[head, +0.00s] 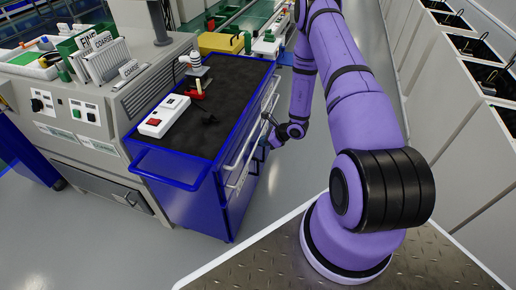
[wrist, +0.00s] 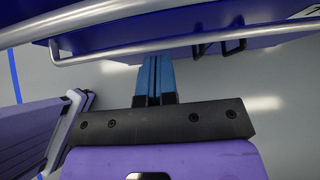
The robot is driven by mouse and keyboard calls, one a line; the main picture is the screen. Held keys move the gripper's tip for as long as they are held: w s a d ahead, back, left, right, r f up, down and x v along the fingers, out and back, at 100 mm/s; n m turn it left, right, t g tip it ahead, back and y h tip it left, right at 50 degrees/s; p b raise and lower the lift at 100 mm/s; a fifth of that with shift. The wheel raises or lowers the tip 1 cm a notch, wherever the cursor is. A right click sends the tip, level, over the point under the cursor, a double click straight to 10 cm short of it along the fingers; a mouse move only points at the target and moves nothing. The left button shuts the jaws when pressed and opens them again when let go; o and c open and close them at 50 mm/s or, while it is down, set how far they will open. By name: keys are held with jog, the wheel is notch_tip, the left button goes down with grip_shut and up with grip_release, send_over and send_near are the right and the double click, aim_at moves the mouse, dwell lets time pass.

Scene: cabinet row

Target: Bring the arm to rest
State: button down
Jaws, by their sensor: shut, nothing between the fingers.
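My purple arm reaches forward from its base and bends down beside the blue tool cabinet (head: 184,172). My gripper (head: 267,119) is small in the head view, at the cabinet's drawer side near the long metal handles. In the wrist view my gripper (wrist: 154,66) shows two blue fingers lying together, shut and empty. The fingertips point toward the blue cabinet front (wrist: 190,40), close to a bar handle (wrist: 120,48). I cannot tell whether they touch it.
On the cabinet's black top lie a white power strip with a red switch (head: 164,117) and a small red-based tool (head: 196,88). A grey machine (head: 90,100) stands left. Grey bins (head: 450,130) line the right. The grey floor in front of the cabinet (head: 250,235) is clear.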

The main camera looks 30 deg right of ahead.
jog(key=shift+v, duration=0.8)
jog(key=s+a+r+n+g+y, duration=0.1)
jog(key=a+r+n, duration=0.4)
jog(key=r, duration=0.8)
jog(key=s+a+r+n+g, duration=0.15)
jog(key=a+r+n, duration=0.3)
jog(key=r, duration=0.75)
jog(key=a+r+n+g+y, duration=0.15)
jog(key=a+r+n, duration=0.35)
jog(key=r, duration=0.8)
jog(key=s+a+r+n+g+h, duration=0.1)
jog(key=s+a+r+n+h, duration=0.2)
jog(key=s+r+n, duration=0.75)
jog(key=s+d+r+n+t+h, duration=0.1)
jog(key=s+r, duration=0.3)
jog(key=s, duration=0.5)
jog(key=s+d+r+n+t+h, duration=0.1)
jog(key=s+r+h, duration=0.3)
jog(key=s, duration=0.5)
jog(key=shift+r+n+t, duration=0.2)
jog(key=shift+n+t, duration=0.2)
jog(key=shift+n, duration=0.3)
jog(key=shift+d+h, duration=0.1)
jog(key=shift+h, duration=0.15)
